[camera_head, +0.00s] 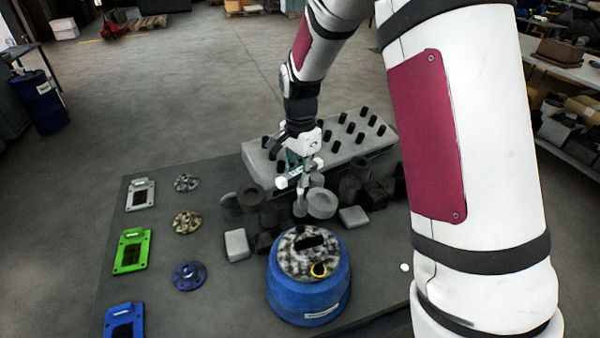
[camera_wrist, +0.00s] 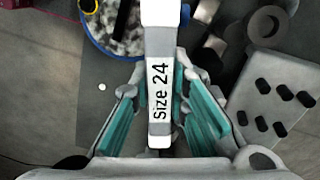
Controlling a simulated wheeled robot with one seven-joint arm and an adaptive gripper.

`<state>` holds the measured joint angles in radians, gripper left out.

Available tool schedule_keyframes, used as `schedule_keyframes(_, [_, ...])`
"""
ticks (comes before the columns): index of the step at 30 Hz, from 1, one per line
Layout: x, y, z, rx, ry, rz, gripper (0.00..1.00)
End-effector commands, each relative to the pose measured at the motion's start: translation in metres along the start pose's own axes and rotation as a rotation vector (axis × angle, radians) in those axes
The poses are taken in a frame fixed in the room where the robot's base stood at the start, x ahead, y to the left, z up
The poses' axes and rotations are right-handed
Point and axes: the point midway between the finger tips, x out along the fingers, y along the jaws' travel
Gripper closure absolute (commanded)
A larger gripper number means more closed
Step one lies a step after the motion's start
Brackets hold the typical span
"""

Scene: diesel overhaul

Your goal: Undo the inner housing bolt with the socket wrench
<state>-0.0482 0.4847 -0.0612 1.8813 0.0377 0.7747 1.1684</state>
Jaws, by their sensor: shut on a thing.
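My gripper (camera_head: 300,178) is shut on the socket wrench (camera_wrist: 160,85), a white and grey bar marked "Size 24" between the teal fingers in the wrist view. In the head view the wrench (camera_head: 300,205) hangs down, its lower end close to the far edge of the blue round housing (camera_head: 310,302). I cannot tell whether it touches. The housing has a mottled grey top with a dark slot and a yellow ring (camera_head: 320,270). Its blue rim (camera_wrist: 93,44) shows at the upper left of the wrist view. I cannot make out the inner housing bolt for certain.
A grey block with several black pegs (camera_head: 345,135) stands behind my gripper. Dark cylinders and grey blocks (camera_head: 237,245) crowd around it. Silver, green (camera_head: 132,250) and blue plates and several round flanges (camera_head: 188,276) lie on the left of the dark mat, with gaps between.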

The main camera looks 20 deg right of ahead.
Motion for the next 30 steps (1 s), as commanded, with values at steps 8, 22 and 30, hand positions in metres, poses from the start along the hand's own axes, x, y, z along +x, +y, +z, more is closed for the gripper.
schedule_keyframes(8, [0.006,0.0,0.0,0.383,0.0,0.001,1.0])
schedule_keyframes(22, [0.017,0.002,0.002,1.151,0.003,0.003,1.0])
schedule_keyframes(30, [0.038,0.0,0.0,1.424,0.002,0.006,1.0])
